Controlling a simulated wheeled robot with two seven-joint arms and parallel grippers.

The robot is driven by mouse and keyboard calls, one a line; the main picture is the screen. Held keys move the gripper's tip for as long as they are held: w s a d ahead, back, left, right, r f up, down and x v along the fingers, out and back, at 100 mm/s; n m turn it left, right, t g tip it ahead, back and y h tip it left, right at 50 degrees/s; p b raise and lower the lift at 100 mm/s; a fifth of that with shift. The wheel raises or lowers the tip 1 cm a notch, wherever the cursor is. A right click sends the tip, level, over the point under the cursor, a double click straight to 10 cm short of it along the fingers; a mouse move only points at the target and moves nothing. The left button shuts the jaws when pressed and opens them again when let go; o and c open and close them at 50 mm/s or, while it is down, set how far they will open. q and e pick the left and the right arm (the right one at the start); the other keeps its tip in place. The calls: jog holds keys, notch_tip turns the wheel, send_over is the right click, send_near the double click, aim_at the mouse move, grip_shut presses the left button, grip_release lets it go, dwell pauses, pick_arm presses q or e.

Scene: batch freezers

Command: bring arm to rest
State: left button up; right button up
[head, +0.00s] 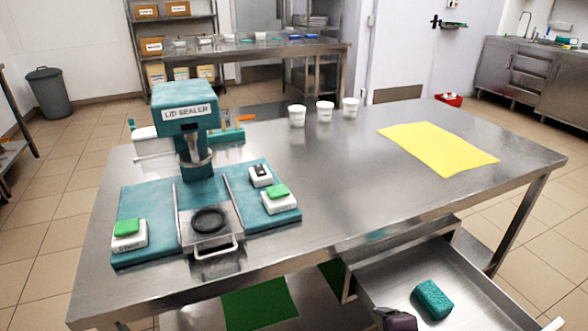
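Neither of my grippers can be made out in the head view. Small pale shapes touch the bottom edge at the far left and far right, too little shown to tell what they are. The steel table (310,200) fills the middle. On its left stands the teal lid sealer (183,105), with a metal sliding tray (190,243) holding a dark ring (209,220) and green-topped buttons on either side.
A drawer (480,290) under the table's right side stands open, holding a teal block (432,299) and a dark purple item (398,320). White cups (325,112) stand at the table's back. A yellow sheet (440,148) lies at right. The table's middle is clear.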

jog(key=s+d+f+m+g+h, duration=0.1)
jog(key=s+m+g, duration=0.3)
jog(key=s+m, duration=0.95)
notch_tip(320, 180, down, 30)
jog(key=s+a+f+m+g, duration=0.1)
jog(key=s+m+g, duration=0.1)
jog(key=m+g, duration=0.15)
pick_arm(q)
jog(key=s+a+f+p, duration=0.2)
jog(key=s+p, duration=0.5)
jog(key=s, duration=0.1)
jog(key=s+a+f+p, duration=0.2)
jog(key=s+a+p, duration=0.1)
jog(key=s+p, duration=0.4)
jog(key=shift+s+g+p, duration=0.3)
jog(key=shift+s, duration=0.85)
pick_arm(e)
jog(key=s+d+f, duration=0.1)
jog(key=s+d, duration=0.1)
jog(key=s, duration=0.6)
jog(key=s+d+f, duration=0.2)
jog(key=s, duration=0.6)
jog(key=shift+s+d, duration=0.25)
jog(key=shift+d, duration=0.15)
